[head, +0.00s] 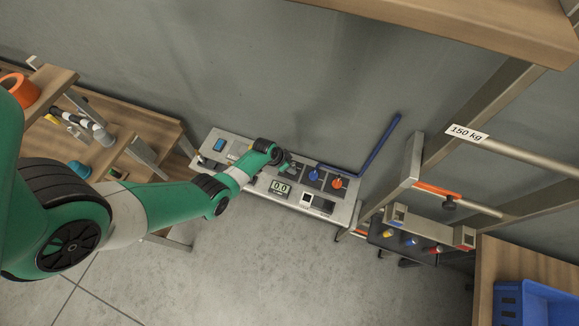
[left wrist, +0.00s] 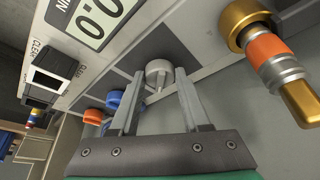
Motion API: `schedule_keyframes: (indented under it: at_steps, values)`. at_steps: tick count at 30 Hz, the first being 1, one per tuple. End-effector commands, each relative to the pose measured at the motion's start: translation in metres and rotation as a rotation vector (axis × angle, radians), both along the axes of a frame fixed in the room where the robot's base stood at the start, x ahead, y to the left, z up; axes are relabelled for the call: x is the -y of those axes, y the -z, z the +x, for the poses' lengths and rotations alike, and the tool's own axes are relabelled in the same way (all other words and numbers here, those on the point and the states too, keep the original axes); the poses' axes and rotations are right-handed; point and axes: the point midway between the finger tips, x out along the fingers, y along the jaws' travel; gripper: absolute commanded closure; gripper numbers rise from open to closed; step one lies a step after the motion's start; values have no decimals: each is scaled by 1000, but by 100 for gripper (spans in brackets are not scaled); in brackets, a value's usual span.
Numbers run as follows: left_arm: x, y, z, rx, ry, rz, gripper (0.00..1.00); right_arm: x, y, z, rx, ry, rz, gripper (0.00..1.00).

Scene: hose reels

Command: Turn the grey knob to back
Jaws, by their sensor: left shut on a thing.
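The grey knob (left wrist: 158,68) sits on a dark square of the control panel (head: 228,137), with a narrow grip bar across its face. My left gripper (left wrist: 160,78) has one finger on each side of the knob and is shut on it. In the head view my left gripper (head: 287,164) reaches the panel from the left, and the arm and gripper largely hide the knob. Where the bar points is hard to tell. My right gripper is in neither view.
A blue knob (head: 314,175) and an orange knob (head: 337,183) stand right of the gripper. A display (head: 281,187) reading 0.0 is in front. A brass and orange fitting (left wrist: 268,48) is close to the gripper. A blue pipe (head: 376,150) rises behind.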

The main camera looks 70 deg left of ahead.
Motion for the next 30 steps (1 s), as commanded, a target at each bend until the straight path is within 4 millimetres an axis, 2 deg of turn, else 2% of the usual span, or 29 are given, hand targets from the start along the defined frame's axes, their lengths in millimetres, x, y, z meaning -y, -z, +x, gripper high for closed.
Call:
schedule_keyframes:
  at_steps: [12, 28, 29, 30]
  values:
    - [-2, 1, -1, -2, 196, 1, 100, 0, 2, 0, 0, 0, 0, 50]
    - [-2, 1, -1, -3, 222, 3, 100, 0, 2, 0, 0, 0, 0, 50]
    - [-2, 1, -1, -3, 222, 3, 48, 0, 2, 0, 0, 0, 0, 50]
    - [-2, 1, -1, -3, 222, 3, 41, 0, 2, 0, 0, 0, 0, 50]
